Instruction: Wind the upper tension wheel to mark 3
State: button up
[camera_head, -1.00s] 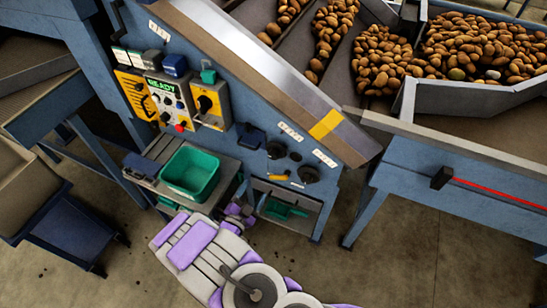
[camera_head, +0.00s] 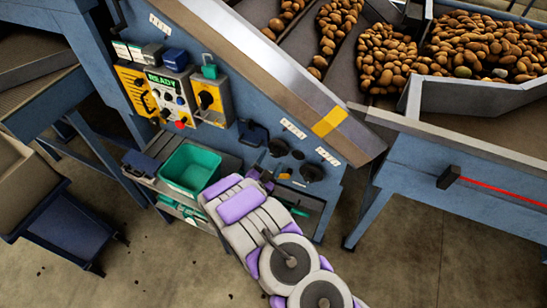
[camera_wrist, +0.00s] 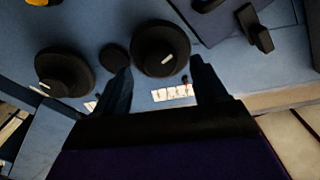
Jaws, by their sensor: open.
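The upper tension wheel (camera_head: 279,147) is a black round knob on the blue machine side, up and left of a second black wheel (camera_head: 312,172). In the wrist view, which looks turned over, I take the right-hand knob (camera_wrist: 160,48) as the upper wheel. It has a short white line on its face. A white marked label (camera_wrist: 172,94) lies beside it; its marks are too small to read. My gripper (camera_wrist: 161,68) is open, its two dark fingers on either side of the label and near the wheel's rim. I cannot tell whether they touch. In the head view my gripper (camera_head: 264,180) is partly hidden.
A control panel (camera_head: 170,98) showing READY and a yellow switch box (camera_head: 210,100) are left of the wheels. A green bin (camera_head: 190,170) stands on a shelf below. A dark handle (camera_head: 253,133) sits close beside the upper wheel. A small black knob (camera_wrist: 115,57) lies between the wheels.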

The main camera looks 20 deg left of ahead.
aim_at(275, 155)
jog(key=shift+w+d, duration=0.1)
jog(key=shift+w, duration=1.6)
jog(key=shift+c, duration=0.3)
jog(key=c, duration=1)
jog(key=shift+n, duration=0.4)
